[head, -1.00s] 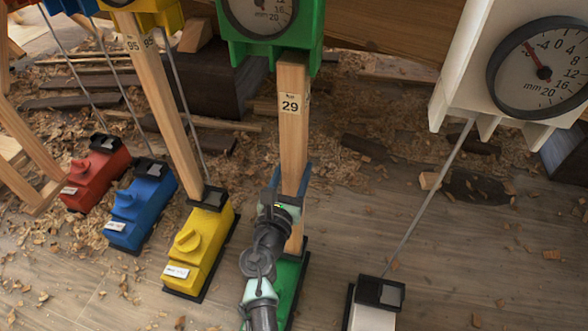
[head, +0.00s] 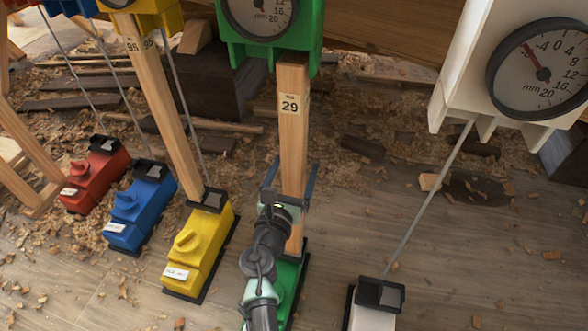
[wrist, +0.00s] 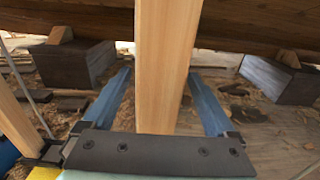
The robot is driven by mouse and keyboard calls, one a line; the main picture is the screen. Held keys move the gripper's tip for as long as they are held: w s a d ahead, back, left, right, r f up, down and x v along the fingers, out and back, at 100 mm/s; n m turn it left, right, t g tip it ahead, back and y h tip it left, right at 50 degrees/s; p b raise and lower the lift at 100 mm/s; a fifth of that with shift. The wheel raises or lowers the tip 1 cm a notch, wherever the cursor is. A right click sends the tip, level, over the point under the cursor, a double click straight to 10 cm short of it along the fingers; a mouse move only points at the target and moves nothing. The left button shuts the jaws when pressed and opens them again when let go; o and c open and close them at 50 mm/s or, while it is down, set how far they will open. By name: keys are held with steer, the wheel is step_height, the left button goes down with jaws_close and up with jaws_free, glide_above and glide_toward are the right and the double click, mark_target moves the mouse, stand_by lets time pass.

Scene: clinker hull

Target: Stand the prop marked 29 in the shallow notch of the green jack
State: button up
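The prop marked 29 (head: 293,125) is a pale square timber standing nearly upright. Its top meets the lower edge of the green gauge housing (head: 268,50); I cannot tell how it sits there. Its foot comes down at the green jack (head: 287,275) on the floor, where my arm hides much of the jack and the exact seat. My gripper (head: 290,182) is open around the lower half of the prop, one blue finger on each side. In the wrist view the prop (wrist: 165,65) stands between the fingers (wrist: 160,95) with a gap on both sides.
To the left stand the yellow jack (head: 198,250) with a leaning prop marked 95 (head: 160,100), a blue jack (head: 140,210) and a red jack (head: 95,175). A white jack (head: 375,305) with its gauge housing (head: 470,70) is at right. Wood chips litter the floor.

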steer(key=shift+f, duration=0.2)
steer(key=p+v, duration=0.4)
steer(key=v, duration=0.9)
steer(key=shift+r, duration=0.25)
steer(key=shift+s, duration=0.1)
steer(key=shift+p+v, duration=0.7)
steer(key=shift+v, duration=1.7)
steer(key=shift+s, duration=0.1)
